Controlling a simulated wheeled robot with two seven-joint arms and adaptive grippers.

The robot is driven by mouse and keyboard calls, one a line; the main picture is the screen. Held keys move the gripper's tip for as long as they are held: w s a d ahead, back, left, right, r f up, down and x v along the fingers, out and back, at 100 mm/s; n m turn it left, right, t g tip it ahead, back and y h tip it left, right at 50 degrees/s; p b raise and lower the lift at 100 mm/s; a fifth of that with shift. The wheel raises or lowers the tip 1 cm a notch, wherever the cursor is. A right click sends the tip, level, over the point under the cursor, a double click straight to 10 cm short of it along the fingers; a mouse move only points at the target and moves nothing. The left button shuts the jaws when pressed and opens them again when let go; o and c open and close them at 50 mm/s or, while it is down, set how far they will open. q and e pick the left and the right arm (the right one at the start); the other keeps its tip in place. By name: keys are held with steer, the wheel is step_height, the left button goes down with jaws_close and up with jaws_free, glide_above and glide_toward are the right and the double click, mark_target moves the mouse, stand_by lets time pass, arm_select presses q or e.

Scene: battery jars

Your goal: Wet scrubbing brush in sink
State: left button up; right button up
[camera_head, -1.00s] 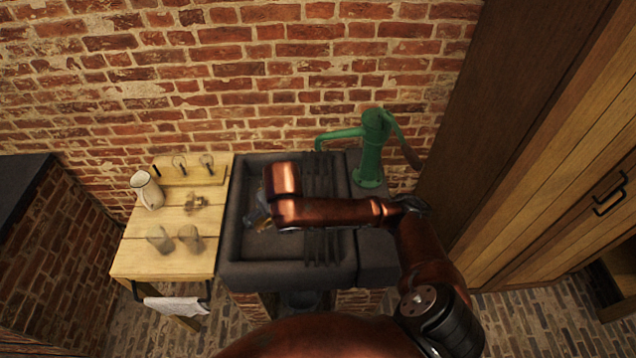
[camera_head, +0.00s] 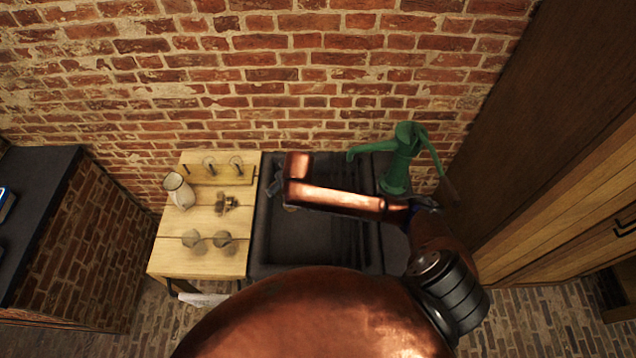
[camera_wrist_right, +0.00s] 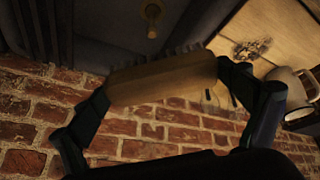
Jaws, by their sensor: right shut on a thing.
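The dark sink (camera_head: 300,248) stands against the brick wall, right of the wooden table. A green hand pump (camera_head: 402,160) stands at its back right, its spout pointing left over the sink. My right arm reaches across the sink from the right. My right gripper (camera_head: 277,186) is near the sink's back left corner. In the right wrist view my right gripper (camera_wrist_right: 165,88) is shut on the scrubbing brush (camera_wrist_right: 162,80), a wooden block with dark bristles facing the sink. The sink's brass drain (camera_wrist_right: 152,20) shows beyond it. The brush is mostly hidden in the head view. My left gripper is out of view.
The wooden table (camera_head: 170,258) left of the sink holds a white pitcher (camera_head: 178,190), several glass jars and small brown pieces. A dark counter (camera_head: 45,200) is at far left. A tall wooden cabinet (camera_head: 560,170) stands at right.

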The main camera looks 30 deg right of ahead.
steer(key=d+f+p, duration=0.1)
steer(key=p, duration=0.1)
steer(key=d+f+n+p, duration=0.1)
steer(key=d+p, duration=0.1)
steer(key=shift+f, duration=0.15)
arm_select(q)
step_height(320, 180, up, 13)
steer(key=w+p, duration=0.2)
steer(key=p, duration=0.5)
arm_select(e)
steer(key=s+d+f+n+t, duration=0.1)
steer(key=s+d+f+n, duration=0.2)
steer(key=s+d+f, duration=0.2)
arm_select(q)
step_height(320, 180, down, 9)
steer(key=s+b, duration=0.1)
steer(key=b, duration=0.7)
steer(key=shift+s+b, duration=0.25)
steer(key=shift+b, duration=0.15)
arm_select(e)
step_height(320, 180, down, 13)
steer(key=shift+y, duration=0.4)
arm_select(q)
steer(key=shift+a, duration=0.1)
arm_select(e)
steer(key=shift+s, duration=0.1)
